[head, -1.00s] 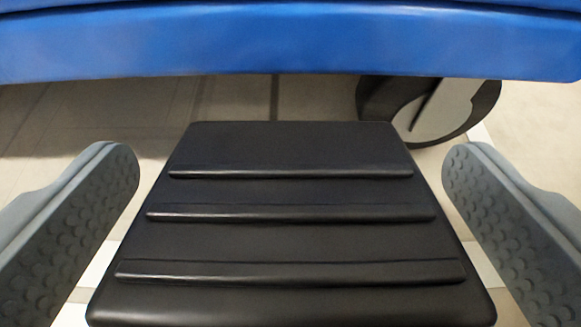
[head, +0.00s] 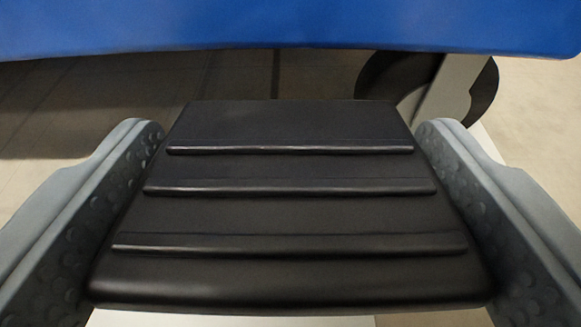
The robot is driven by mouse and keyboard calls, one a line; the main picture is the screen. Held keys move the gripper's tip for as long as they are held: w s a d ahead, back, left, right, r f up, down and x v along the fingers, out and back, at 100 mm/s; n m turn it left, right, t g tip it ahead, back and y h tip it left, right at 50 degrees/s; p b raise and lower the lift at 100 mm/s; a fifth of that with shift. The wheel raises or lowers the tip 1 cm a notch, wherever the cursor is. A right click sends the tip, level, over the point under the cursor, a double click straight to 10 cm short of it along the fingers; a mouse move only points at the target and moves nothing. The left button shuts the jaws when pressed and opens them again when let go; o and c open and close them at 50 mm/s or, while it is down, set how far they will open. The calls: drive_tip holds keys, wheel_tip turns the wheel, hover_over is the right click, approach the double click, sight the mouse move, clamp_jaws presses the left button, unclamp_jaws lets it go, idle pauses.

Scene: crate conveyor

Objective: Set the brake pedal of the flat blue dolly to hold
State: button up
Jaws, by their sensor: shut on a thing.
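The brake pedal (head: 290,218) is a black, wide plate with raised cross ribs, in the middle of the head view. The blue edge of the dolly (head: 290,25) spans the top of the view, above and beyond the pedal. My gripper (head: 290,150) has its two grey, studded fingers on the left and right sides of the pedal, shut on it. The pedal's far end and its mounting are hidden from view.
A dark caster wheel (head: 485,92) with a pale bracket stands under the dolly at the right, beyond the pedal. Light floor tiles (head: 60,105) show below the dolly at the left, in shadow.

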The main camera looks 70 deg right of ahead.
drive_tip(key=shift+f+h, duration=0.3)
drive_tip(key=shift+h, duration=0.2)
drive_tip(key=shift+a, duration=0.1)
drive_tip(key=o, duration=1.4)
drive_tip(key=shift+a, duration=0.15)
drive_tip(key=v, duration=1.7)
drive_tip(key=shift+s+f, duration=0.3)
